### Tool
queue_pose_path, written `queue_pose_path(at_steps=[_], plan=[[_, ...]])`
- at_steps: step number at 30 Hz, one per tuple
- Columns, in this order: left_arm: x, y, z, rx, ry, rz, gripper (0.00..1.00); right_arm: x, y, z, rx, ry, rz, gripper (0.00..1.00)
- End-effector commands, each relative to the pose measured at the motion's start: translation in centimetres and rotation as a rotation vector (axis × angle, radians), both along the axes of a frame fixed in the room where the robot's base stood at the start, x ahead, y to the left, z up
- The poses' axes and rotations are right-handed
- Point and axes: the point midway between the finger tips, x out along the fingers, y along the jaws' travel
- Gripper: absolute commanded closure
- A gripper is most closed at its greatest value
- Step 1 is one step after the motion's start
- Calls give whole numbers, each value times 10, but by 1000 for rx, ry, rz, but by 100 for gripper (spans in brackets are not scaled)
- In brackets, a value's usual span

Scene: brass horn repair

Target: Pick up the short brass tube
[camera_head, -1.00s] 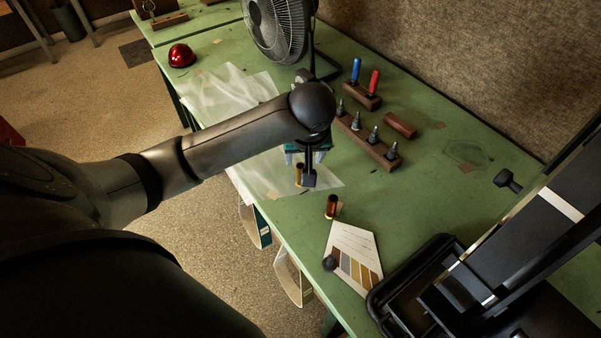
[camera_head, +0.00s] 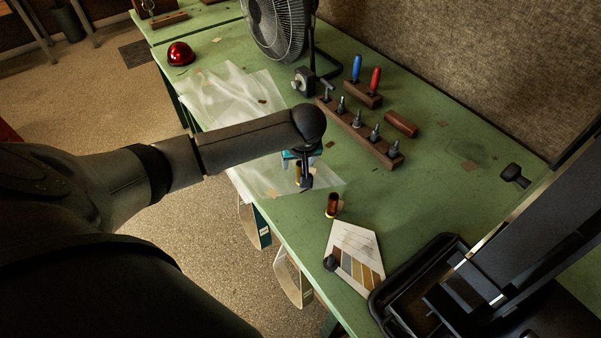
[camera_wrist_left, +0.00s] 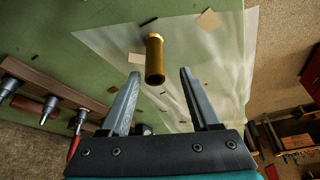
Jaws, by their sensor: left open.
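In the head view the tube (camera_head: 297,169) is at the bench's front edge, partly hidden behind my left gripper (camera_head: 304,180).
A wooden rack of metal tips (camera_head: 362,135) and a fan (camera_head: 280,30) are behind. A black tray (camera_head: 405,300) is at lower right.

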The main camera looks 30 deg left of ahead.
Motion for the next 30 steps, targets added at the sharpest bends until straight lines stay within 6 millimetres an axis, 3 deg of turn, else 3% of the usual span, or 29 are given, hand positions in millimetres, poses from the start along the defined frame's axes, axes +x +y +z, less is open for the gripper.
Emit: queue_pose_path(at_steps=[9, 19, 30], plan=[[11, 3, -38, 0, -1, 1, 37, 0, 0, -10, 0, 1, 0, 100], [13, 4, -43, 0, 0, -1, 37, -1, -1, -10, -1, 2, 0, 100], [12, 4, -43, 0, 0, -1, 78, -1, -1, -10, -1, 2, 0, 100]])
